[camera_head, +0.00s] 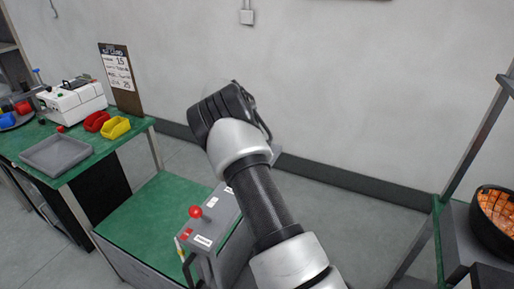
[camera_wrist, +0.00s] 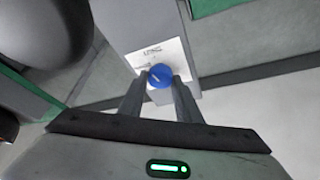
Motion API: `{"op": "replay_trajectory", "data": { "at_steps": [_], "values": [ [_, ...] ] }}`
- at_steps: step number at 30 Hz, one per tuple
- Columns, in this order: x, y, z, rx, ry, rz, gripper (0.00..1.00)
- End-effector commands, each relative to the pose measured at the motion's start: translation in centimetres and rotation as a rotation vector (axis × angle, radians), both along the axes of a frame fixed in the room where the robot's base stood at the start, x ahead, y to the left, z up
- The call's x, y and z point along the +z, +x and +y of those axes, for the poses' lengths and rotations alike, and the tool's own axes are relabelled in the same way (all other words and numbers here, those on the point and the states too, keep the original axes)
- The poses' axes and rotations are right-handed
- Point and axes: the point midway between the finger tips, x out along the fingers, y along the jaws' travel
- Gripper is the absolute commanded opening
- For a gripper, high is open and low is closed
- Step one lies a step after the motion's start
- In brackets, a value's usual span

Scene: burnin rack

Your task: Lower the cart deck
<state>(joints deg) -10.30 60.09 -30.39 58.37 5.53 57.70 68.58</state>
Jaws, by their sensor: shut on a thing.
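The cart has a flat green deck (camera_head: 150,215), lower than the green bench beside it. A grey control box (camera_head: 222,207) with white labels stands at the deck's right side. A red ball knob (camera_head: 195,212) sticks up from the box. In the wrist view a blue round knob (camera_wrist: 160,75) sits on a grey post by a white printed label (camera_wrist: 155,53). My gripper (camera_wrist: 160,84) is shut on the blue knob, one finger on each side. In the head view my arm hides the gripper and the blue knob.
A rack with a black bowl (camera_head: 492,225) stands at right. Bare wall lies behind.

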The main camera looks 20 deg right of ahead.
Motion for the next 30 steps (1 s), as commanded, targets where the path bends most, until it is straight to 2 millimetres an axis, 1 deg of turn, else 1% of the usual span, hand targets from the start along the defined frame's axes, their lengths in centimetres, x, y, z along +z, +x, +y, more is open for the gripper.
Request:
{"op": "replay_trajectory", "data": {
  "at_steps": [6,12,18,30],
  "values": [
    [-0.03,0.15,0.08,-0.144,0.002,0.0,0.08],
    [-0.03,0.18,0.03,-0.229,0.002,0.001,0.08],
    [-0.1,0.16,0.05,-0.267,0.003,0.001,0.08],
    [-0.11,0.16,0.08,-0.274,0.003,0.001,0.08]
  ]
}}
